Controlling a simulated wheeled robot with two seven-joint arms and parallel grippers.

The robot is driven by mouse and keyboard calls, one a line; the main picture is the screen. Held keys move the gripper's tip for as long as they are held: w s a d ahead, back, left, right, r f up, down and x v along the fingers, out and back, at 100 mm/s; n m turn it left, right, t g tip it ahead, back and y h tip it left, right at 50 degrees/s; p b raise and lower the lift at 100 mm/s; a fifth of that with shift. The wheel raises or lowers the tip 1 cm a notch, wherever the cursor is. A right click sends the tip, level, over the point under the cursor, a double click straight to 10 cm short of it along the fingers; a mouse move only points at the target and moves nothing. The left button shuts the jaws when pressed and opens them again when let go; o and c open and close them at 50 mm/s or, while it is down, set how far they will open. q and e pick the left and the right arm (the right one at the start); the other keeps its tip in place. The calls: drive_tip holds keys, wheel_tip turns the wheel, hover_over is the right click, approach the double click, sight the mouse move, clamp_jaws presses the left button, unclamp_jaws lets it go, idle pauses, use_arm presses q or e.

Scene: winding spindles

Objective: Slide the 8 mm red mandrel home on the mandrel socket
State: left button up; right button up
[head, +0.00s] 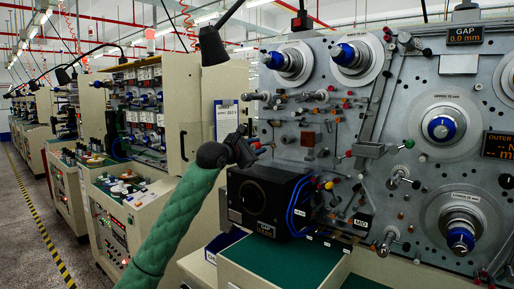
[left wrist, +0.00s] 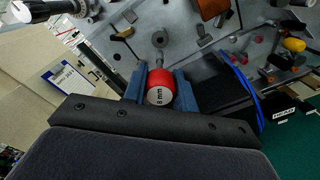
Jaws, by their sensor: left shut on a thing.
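The red mandrel (left wrist: 160,80) shows in the left wrist view, its grey end marked "8 mm" facing the camera. My left gripper (left wrist: 161,72) is shut on it, with one blue finger on each side. A grey round fitting (left wrist: 159,40) on the panel lies straight beyond the mandrel and looks like the mandrel socket. I cannot tell whether the mandrel touches it or how far it is on. My right gripper is not in view.
The grey machine panel (head: 400,110) carries several spools, knobs and rods right of the gripper. A black box (head: 262,202) marked "GAP" with blue cables stands just below. A beige cabinet door (head: 225,90) is to the left. A green-topped ledge (head: 275,260) is in front.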

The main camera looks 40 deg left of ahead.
sight(267, 144)
use_arm(q)
drive_tip(key=shift+w+f, duration=0.1)
drive_tip(key=shift+w, duration=0.05)
drive_tip(key=shift+b, duration=0.3)
drive_tip(key=shift+s, duration=0.2)
drive_tip(key=shift+w, duration=0.55)
drive_tip(key=shift+w+d, duration=0.1)
drive_tip(key=shift+w, duration=1.3)
drive_tip(key=shift+w+d, duration=0.15)
drive_tip(key=shift+w, duration=0.8)
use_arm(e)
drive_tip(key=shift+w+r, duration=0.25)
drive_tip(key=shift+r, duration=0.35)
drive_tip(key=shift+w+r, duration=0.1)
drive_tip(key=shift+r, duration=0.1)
